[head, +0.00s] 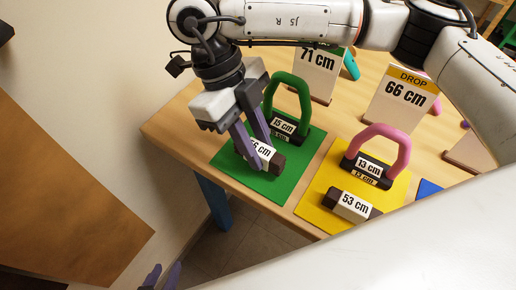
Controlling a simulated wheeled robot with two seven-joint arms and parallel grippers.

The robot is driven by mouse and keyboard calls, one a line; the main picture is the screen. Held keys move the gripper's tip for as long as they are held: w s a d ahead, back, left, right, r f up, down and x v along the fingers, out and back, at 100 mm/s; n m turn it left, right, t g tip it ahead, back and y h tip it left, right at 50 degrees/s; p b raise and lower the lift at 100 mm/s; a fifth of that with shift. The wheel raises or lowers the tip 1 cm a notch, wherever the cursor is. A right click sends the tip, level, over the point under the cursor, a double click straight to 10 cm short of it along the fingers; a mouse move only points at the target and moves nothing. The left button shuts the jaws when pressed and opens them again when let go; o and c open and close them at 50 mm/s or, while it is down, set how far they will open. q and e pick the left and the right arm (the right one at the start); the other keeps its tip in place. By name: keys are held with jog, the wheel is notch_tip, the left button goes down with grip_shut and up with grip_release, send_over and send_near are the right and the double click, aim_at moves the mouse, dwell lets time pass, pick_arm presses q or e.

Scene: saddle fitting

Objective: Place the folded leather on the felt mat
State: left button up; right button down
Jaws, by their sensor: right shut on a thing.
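My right gripper (262,154), with purple fingers, reaches down over the green felt mat (232,163). It is shut on a dark brown folded leather piece (277,163) with a white label, partly covered by the fingers; its number ends in "6 cm". The piece is over the front part of the green mat; whether it touches the mat I cannot tell. A second dark brown folded piece (353,205), labelled "53 cm", lies on the yellow mat (318,190). My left gripper (165,276) shows only purple fingertips at the bottom left edge.
A green arch handle (288,92) labelled "15 cm" stands behind on the green mat. A pink arch (384,138) labelled "13 cm" stands on the yellow mat. Signs "71 cm" (317,72) and "DROP 66 cm" (402,98) stand behind. A blue mat (428,190) is partly hidden at right.

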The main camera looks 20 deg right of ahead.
jog(key=shift+f, duration=1)
jog(key=c, duration=1.5)
grip_release()
jog(key=v, duration=1.2)
jog(key=shift+r, duration=0.1)
